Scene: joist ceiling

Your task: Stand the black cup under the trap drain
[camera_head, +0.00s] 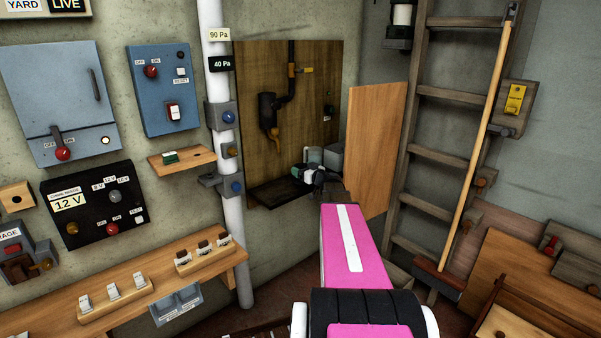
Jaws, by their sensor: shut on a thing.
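The trap is a black upright body (267,105) on the brown back board, joined to a black pipe. Its orange drain spout (273,133) points down over a dark shelf (270,195). My gripper (298,173) is low over the right part of this shelf, below and to the right of the spout. It is shut on a small dark thing, seemingly the black cup. The cup's outline cannot be told apart from the dark gripper and shelf, nor whether it touches the shelf. My pink arm reaches in from the lower right.
A pale container (314,154) and a grey box (334,155) stand close behind my gripper. An open wooden door (375,150) bounds the right side. A white pipe with valves (231,180) runs on the left. The shelf's left part looks clear.

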